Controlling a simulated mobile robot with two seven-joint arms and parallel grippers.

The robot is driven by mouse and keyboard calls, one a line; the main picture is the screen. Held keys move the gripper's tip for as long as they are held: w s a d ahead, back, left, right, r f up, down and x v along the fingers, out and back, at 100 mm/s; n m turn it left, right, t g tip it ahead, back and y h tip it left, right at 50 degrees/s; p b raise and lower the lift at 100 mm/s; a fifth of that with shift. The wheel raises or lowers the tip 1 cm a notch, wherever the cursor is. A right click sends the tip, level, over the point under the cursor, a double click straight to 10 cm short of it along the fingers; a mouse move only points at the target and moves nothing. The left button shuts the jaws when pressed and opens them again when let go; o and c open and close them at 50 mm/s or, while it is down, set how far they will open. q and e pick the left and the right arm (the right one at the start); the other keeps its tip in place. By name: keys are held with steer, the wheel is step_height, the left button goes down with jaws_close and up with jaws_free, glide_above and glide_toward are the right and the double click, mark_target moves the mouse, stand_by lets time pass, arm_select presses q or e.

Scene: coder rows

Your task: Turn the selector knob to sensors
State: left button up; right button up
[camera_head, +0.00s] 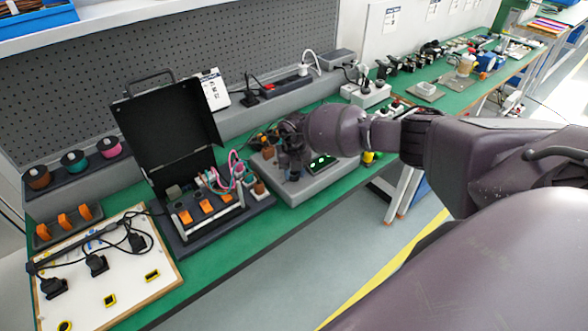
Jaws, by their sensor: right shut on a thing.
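A grey console box (323,183) with a small lit green display (322,161) sits on the green bench. My right arm reaches in from the right, and my right gripper (292,172) points down over the left part of the console. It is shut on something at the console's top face. The selector knob is hidden by the gripper, so its pointer and the labels cannot be read. My left gripper is out of view.
An open black case (165,130) with orange-handled parts stands left of the console. A white board (130,262) with black plugs lies at the front left. Power strips and cables run behind the console. Bare green bench (200,285) shows in front of the case.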

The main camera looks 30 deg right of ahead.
stand_by(0.4)
steer(key=o, duration=0.9)
step_height(320, 180, up, 11)
steer(key=shift+f, duration=0.1)
stand_by(0.7)
